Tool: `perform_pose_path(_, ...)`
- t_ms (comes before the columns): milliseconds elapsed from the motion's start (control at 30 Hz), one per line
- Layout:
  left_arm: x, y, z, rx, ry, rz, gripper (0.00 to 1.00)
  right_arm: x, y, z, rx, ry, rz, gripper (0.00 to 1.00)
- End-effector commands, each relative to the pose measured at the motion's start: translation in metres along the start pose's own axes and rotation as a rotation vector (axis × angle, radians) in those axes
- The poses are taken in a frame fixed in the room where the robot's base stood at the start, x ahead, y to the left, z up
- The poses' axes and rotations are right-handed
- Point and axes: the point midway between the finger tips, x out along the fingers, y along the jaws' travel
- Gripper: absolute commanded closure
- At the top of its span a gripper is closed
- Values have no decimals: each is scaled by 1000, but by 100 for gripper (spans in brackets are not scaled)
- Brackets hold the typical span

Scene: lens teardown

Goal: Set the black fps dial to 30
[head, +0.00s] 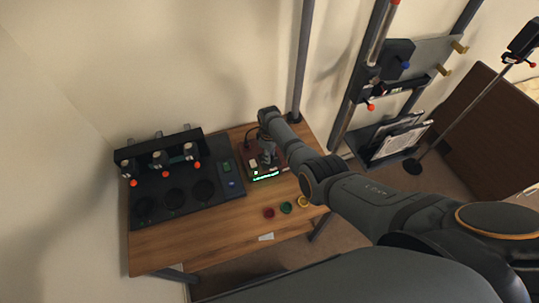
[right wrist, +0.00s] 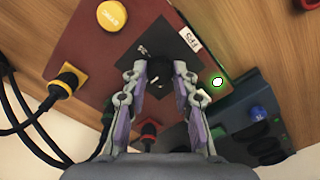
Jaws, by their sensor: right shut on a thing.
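The black fps dial (right wrist: 160,72) sits on a dark square plate on the red box (right wrist: 78,42). A white "fps" label (right wrist: 187,42) is beside the plate. In the right wrist view my right gripper (right wrist: 160,68) has its two fingers on either side of the dial and is shut on it. A small white mark shows near the dial, but I cannot read its setting. In the head view my right gripper (head: 267,154) points down over the box and hides the dial. The box's front carries a lit green display (head: 266,176), too small to read. My left gripper is not in view.
A yellow SYNC button (right wrist: 112,15) and plugged cables with a yellow connector (right wrist: 67,80) are on the box. A dark station (head: 205,215) stands left on the wooden table (head: 190,250).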

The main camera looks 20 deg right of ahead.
Motion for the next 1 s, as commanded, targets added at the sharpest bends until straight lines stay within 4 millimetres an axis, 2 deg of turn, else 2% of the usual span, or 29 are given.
perform_pose_path(33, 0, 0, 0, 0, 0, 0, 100, -1, 0, 0, 0, 2, 1, 100)
perform_pose_path(67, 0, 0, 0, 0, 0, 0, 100, -1, 0, 0, 0, 2, 1, 68)
perform_pose_path(200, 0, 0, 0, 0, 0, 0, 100, 0, 0, 0, 1, 1, 1, 50)
perform_pose_path(500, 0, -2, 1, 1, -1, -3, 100, -1, 0, 0, 1, 1, 1, 50)
perform_pose_path(667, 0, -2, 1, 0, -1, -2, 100, -13, 0, -1, 1, 2, 2, 50)
perform_pose_path(767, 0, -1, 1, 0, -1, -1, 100, -31, 0, -1, 1, 4, 3, 50)
perform_pose_path(1000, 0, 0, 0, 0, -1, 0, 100, -89, 1, -1, 0, 4, 3, 50)
